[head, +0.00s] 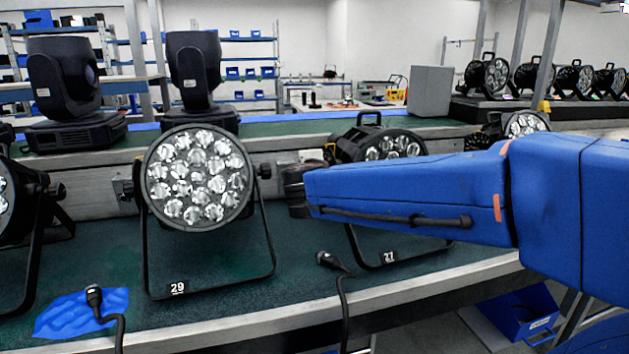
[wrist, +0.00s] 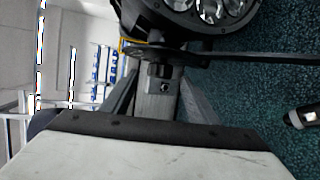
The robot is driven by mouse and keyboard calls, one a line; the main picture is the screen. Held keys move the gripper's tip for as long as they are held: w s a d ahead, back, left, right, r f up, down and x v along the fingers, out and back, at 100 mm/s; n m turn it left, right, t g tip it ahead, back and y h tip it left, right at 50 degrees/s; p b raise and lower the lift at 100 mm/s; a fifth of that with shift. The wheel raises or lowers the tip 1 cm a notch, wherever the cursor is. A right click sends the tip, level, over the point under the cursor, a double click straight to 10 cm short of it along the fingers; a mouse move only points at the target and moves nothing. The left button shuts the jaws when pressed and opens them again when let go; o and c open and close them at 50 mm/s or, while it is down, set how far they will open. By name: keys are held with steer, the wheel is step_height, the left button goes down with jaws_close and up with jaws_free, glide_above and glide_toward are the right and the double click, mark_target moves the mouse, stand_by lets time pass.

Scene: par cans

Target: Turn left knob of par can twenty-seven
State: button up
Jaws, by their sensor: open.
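Par can twenty-seven (head: 385,147) stands on the green bench in the head view, partly hidden behind my blue arm. Its stand carries the label 27 (head: 389,257). My gripper (head: 297,190) is at the can's left side. In the wrist view the can's lens face (wrist: 212,10) is at the top, with its thin black bracket (wrist: 250,56) running to the right. A dark, flat knob-like part (wrist: 155,52) sits at the bracket's left end, just beyond my open gripper (wrist: 158,88). I cannot tell whether the fingers touch it. The knob is not clear in the head view.
Par can 29 (head: 198,178) stands close left of my gripper, its side knob (head: 264,171) facing it. A cable plug (head: 328,260) lies in front. Two moving heads (head: 195,75) stand behind on the left. A blue cloth (head: 75,314) lies front left.

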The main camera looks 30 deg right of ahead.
steer(key=v, duration=1.3)
stand_by(0.7)
